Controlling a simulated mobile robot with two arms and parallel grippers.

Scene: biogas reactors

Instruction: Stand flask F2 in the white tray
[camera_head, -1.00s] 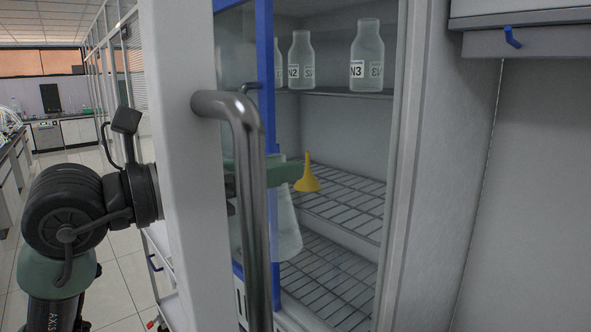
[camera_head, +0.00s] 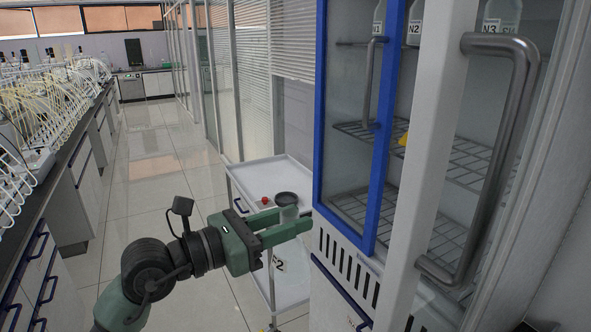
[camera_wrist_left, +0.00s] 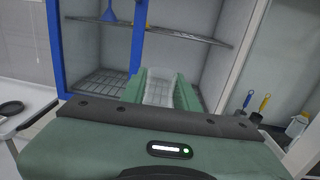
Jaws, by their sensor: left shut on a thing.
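My left gripper (camera_head: 288,226) is shut on a clear glass flask (camera_head: 290,212). The flask also shows between the green fingers in the left wrist view (camera_wrist_left: 160,88). The gripper holds it in front of the open cabinet, overlapping the near right part of a white trolley with a raised rim (camera_head: 262,170). Its top looks like the white tray. I cannot tell the height of the flask's base above it. My right gripper is not in view.
A red item (camera_head: 264,200) and a dark round dish (camera_head: 286,198) appear on the trolley top. The blue-framed glass cabinet (camera_head: 378,190) stands close right, with bottles and a yellow funnel (camera_head: 403,139) inside. A bench with racks (camera_head: 50,130) lines the left; the aisle floor is clear.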

